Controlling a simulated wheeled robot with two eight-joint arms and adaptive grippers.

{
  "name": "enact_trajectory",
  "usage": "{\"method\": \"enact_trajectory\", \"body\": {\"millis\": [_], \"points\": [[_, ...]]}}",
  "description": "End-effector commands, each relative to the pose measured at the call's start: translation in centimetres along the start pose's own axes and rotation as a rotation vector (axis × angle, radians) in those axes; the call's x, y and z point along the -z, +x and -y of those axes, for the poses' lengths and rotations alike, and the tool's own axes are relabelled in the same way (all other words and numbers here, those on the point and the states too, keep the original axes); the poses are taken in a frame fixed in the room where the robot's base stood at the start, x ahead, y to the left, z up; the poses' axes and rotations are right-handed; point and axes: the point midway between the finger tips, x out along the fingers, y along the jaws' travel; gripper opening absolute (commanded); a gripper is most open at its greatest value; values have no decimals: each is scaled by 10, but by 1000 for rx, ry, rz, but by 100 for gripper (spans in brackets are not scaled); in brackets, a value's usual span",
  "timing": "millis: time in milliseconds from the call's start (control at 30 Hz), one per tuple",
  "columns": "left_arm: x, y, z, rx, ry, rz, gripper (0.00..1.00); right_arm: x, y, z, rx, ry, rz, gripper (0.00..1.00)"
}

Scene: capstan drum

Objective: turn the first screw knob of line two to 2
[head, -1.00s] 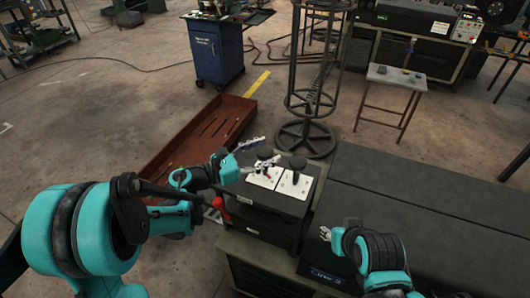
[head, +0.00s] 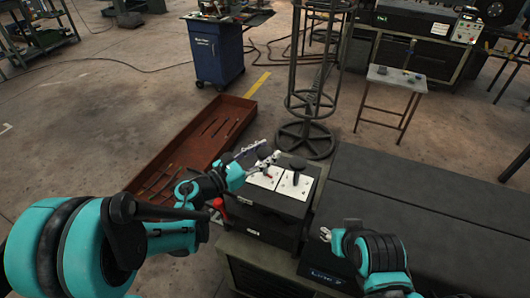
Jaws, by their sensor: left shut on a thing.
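A black box (head: 270,212) has two white panels on its top, a left panel (head: 262,182) and a right panel (head: 291,190). A dark round knob (head: 298,163) stands above the right panel. My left gripper (head: 268,156) is shut at the dark knob above the left panel and mostly hides that knob. A small red part (head: 267,178) shows on the left panel. The panel markings are too small to read. My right gripper (head: 326,234) is low at the right of the box, apart from the knobs; its jaws are too small to judge.
A red lever (head: 217,204) is at the box's left side, partly behind my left arm. A long dark flat surface (head: 430,215) extends to the right. A rusty red tray (head: 215,135) lies on the floor behind. A label (head: 326,276) is below my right gripper.

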Motion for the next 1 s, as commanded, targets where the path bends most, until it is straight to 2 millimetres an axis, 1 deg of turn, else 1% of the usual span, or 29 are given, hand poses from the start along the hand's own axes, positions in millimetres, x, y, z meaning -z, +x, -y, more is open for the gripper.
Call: {"method": "enact_trajectory", "body": {"millis": [33,300,1000], "points": [[0,0,3,-36,0,0,14,-1,1,0,0,0,0,40],[1,1,5,-284,0,0,14,-2,3,0,0,0,0,40],[1,3,3,-929,0,0,14,-9,12,0,0,0,0,40]]}}
